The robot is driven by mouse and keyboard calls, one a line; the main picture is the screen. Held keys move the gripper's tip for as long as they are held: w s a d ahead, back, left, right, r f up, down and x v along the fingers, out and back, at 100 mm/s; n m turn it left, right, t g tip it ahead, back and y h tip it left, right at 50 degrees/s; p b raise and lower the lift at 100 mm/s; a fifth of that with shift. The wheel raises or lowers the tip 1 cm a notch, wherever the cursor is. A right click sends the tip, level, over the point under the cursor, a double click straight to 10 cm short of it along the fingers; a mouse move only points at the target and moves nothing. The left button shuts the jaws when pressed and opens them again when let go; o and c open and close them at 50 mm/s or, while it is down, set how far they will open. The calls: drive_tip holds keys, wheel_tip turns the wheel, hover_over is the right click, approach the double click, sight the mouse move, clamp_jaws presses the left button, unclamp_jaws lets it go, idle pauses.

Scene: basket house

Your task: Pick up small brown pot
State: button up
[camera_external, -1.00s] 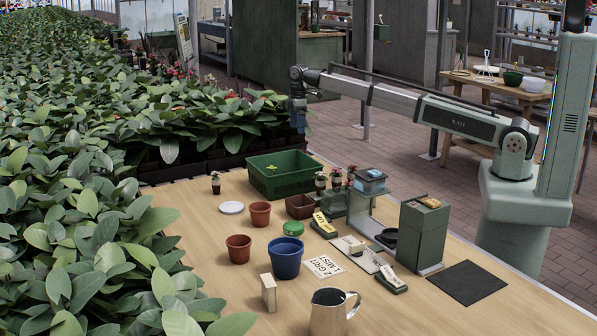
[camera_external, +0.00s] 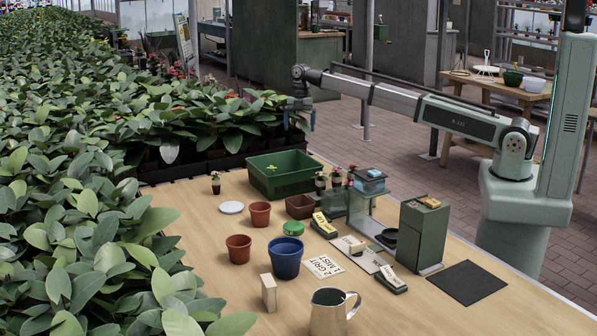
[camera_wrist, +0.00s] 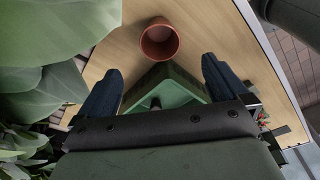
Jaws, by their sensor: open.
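Two round reddish-brown pots stand upright on the wooden table in the external view: one farther back (camera_external: 260,214) and one nearer (camera_external: 238,249). A darker brown, squarish pot (camera_external: 300,206) stands right of the farther one. I cannot tell which is the small brown pot. My gripper (camera_external: 300,125) hangs high beyond the back of the table, above the green bin, well apart from the pots. In the wrist view my gripper (camera_wrist: 160,85) has its two dark fingers spread, with nothing held. One reddish-brown round pot (camera_wrist: 159,42) shows beyond the fingers, its opening visible.
A green bin (camera_external: 252,179) stands at the table's back and shows between the fingers in the wrist view (camera_wrist: 190,82). A blue pot (camera_external: 285,260), metal pitcher (camera_external: 327,318) and white saucer (camera_external: 231,207) stand on the table. Dense plants (camera_external: 75,215) line the left side.

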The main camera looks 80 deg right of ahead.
drive_tip(key=f, duration=0.2)
drive_tip(key=a+f, duration=0.1)
drive_tip(key=f, duration=0.5)
drive_tip(key=shift+a+f, duration=0.1)
drive_tip(key=shift+a, duration=0.05)
drive_tip(key=shift+s+a+f, duration=0.1)
drive_tip(key=shift+a+f, duration=0.1)
drive_tip(key=shift+f, duration=0.7)
drive_tip(key=shift+w+a+f, duration=0.1)
drive_tip(key=shift+a+f, duration=0.1)
drive_tip(key=shift+f, duration=0.65)
drive_tip(key=shift+s+a+f, duration=0.1)
drive_tip(key=shift+a+f, duration=0.1)
drive_tip(key=shift+f, duration=0.7)
drive_tip(key=c, duration=1)
drive_tip(key=shift+r, duration=0.1)
